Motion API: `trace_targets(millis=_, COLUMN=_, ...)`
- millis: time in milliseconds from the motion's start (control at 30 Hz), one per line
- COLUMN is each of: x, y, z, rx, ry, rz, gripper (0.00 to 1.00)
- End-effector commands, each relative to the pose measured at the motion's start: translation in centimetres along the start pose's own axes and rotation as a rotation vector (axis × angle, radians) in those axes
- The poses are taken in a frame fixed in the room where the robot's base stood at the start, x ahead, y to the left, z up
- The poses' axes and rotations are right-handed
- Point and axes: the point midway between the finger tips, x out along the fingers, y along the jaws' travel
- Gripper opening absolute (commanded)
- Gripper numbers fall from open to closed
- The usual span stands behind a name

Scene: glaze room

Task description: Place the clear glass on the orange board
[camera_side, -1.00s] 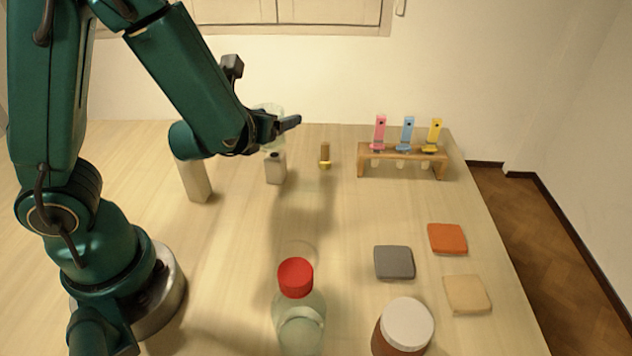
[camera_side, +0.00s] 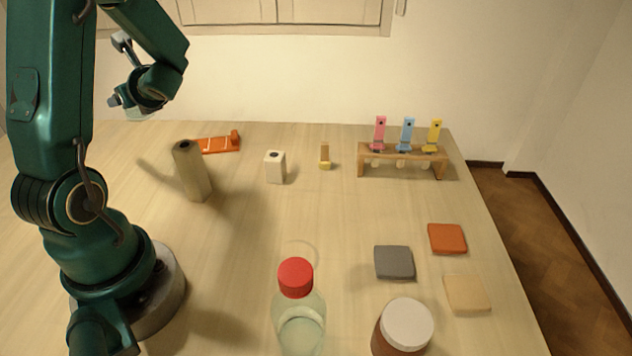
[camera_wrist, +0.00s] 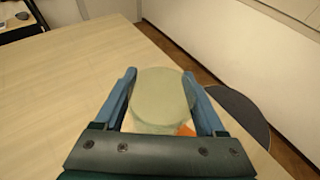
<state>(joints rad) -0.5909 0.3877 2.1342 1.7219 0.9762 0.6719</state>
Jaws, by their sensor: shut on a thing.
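The clear glass (camera_wrist: 160,95) is between the two blue fingers of my gripper (camera_wrist: 159,76) in the wrist view, and the gripper is shut on it. In the side view my gripper (camera_side: 122,102) is at the upper left, raised above the table; the glass shows there only as a pale patch, partly hidden. The orange board (camera_side: 447,239) is a flat square on the right side of the table, bare and far from my gripper. A small orange patch (camera_wrist: 186,130) shows by the glass in the wrist view; I cannot tell what it is.
A grey square (camera_side: 394,262) and a beige square (camera_side: 467,294) lie near the orange board. A red-capped bottle (camera_side: 298,310) and white-lidded jar (camera_side: 404,325) stand in front. A rack (camera_side: 402,153), white block (camera_side: 276,167), tall post (camera_side: 191,170) and orange item (camera_side: 218,144) stand behind.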

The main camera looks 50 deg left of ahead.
Motion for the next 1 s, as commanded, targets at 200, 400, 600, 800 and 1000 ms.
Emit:
trace_targets(millis=200, x=0.4, y=-1.1, z=-1.1, rx=-0.005, ry=0.001, rz=0.019, gripper=0.04)
trace_targets(millis=400, x=0.3, y=-4.7, z=-3.5, rx=-0.004, ry=0.000, rz=0.017, gripper=0.04)
trace_targets(millis=600, x=0.2, y=-8.1, z=-5.9, rx=-0.005, ry=-0.001, rz=0.017, gripper=0.04)
trace_targets(millis=800, x=0.1, y=-10.2, z=-7.3, rx=-0.008, ry=-0.001, rz=0.018, gripper=0.04)
trace_targets(millis=1000, x=0.4, y=-10.6, z=-8.2, rx=-0.004, ry=0.000, rz=0.020, gripper=0.04)
